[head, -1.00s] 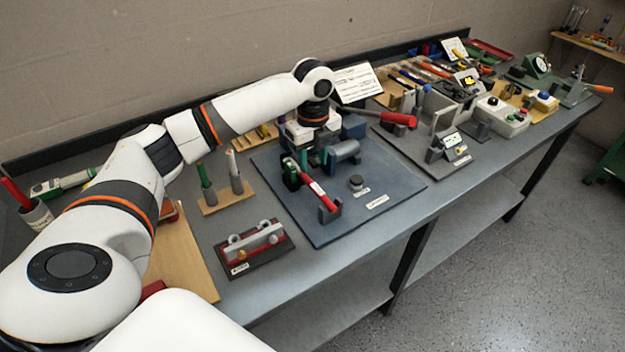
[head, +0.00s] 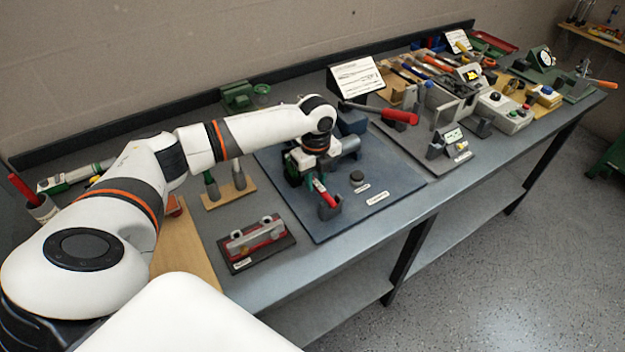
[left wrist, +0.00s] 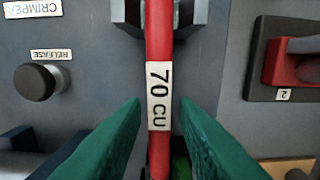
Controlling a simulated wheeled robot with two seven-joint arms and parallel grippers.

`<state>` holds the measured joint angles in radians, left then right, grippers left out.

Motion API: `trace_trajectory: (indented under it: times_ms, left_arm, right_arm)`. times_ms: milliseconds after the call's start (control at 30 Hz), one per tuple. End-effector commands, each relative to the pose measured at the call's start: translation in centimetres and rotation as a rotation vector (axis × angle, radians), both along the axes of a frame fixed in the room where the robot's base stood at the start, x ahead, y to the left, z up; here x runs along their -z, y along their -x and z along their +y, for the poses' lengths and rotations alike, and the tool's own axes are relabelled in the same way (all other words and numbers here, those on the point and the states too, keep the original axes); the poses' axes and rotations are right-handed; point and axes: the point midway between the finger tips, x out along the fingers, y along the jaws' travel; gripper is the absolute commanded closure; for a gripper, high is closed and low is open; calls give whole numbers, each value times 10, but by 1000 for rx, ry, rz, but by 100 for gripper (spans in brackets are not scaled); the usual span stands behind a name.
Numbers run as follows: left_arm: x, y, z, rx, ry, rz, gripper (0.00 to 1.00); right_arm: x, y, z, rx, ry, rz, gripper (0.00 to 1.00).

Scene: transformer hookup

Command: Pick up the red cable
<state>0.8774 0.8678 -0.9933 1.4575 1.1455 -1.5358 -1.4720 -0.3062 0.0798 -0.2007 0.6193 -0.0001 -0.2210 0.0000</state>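The red cable (head: 325,192) lies on the blue-grey board in the head view, its near end in a small grey holder. In the left wrist view the red cable (left wrist: 158,50) runs top to bottom with a white label reading "70 CU". My left gripper (left wrist: 160,104) is open, with one green finger on each side of the cable and gaps between fingers and cable. In the head view my left gripper (head: 308,182) is low over the cable and hides its far part. My right gripper is not in view.
A grey holder (left wrist: 128,12) supports the cable. A round black knob (left wrist: 36,82) labelled "RELEASE" is beside it. A dark block with a red piece (head: 258,242) stands left of the board. A red-handled lever (head: 398,117) rises to the right.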

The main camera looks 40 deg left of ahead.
Motion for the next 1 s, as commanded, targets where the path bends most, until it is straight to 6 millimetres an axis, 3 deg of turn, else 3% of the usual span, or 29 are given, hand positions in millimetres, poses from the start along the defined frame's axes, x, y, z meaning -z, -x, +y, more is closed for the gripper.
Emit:
trace_trajectory:
  times_ms: [33,167,567,1000]
  left_arm:
    - [0,0,0,0,0,0,82]
    - [-1,0,0,0,0,0,100]
    - [-8,-1,0,0,1,-4,100]
    - [-86,-1,0,-2,1,-4,100]
  right_arm:
    - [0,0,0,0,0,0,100]
    - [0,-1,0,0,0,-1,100]
    - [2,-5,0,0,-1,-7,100]
    - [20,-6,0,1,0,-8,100]
